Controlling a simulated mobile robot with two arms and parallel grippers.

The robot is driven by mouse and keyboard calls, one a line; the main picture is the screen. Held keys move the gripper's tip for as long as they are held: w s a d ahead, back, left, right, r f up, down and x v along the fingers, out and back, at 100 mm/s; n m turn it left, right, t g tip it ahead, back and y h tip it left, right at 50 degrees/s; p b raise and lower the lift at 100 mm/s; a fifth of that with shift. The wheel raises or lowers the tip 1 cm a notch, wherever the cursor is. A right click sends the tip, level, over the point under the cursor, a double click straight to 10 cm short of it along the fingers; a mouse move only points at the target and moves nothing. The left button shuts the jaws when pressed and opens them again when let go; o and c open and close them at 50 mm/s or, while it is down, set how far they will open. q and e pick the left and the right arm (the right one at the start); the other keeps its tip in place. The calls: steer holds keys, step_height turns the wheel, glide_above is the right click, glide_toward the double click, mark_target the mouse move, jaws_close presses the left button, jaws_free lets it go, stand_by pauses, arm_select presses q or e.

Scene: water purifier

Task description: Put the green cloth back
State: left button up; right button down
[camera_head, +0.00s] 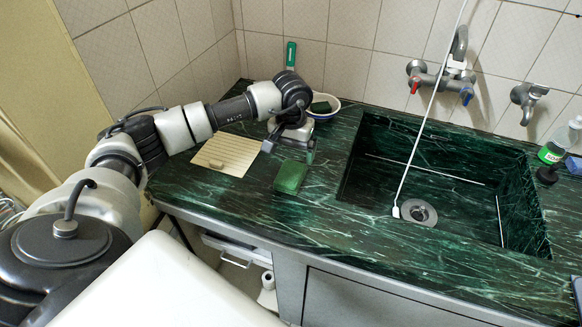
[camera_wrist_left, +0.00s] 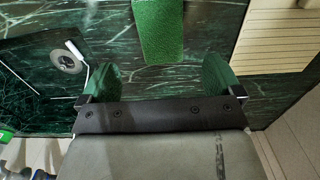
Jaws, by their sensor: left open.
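The green cloth (camera_head: 291,177) lies as a small folded block on the dark green marble counter (camera_head: 330,215), left of the sink. It also shows at the top middle of the left wrist view (camera_wrist_left: 158,30). My left gripper (camera_head: 289,149) is open and empty just behind the cloth, over the counter. In the left wrist view, the two spread fingers (camera_wrist_left: 160,78) point toward the cloth, which lies beyond their tips and between their lines. The gripper appears apart from the cloth. My right gripper is not in view.
A ribbed cream board (camera_head: 226,154) with a small item lies left of the cloth. A white bowl (camera_head: 333,104) holding something dark green stands behind the gripper. The sunken sink (camera_head: 440,170) is to the right, with a tap (camera_head: 440,80). Counter in front of the cloth is clear.

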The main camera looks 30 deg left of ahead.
arm_select(q)
steer(key=shift+r, duration=1.9)
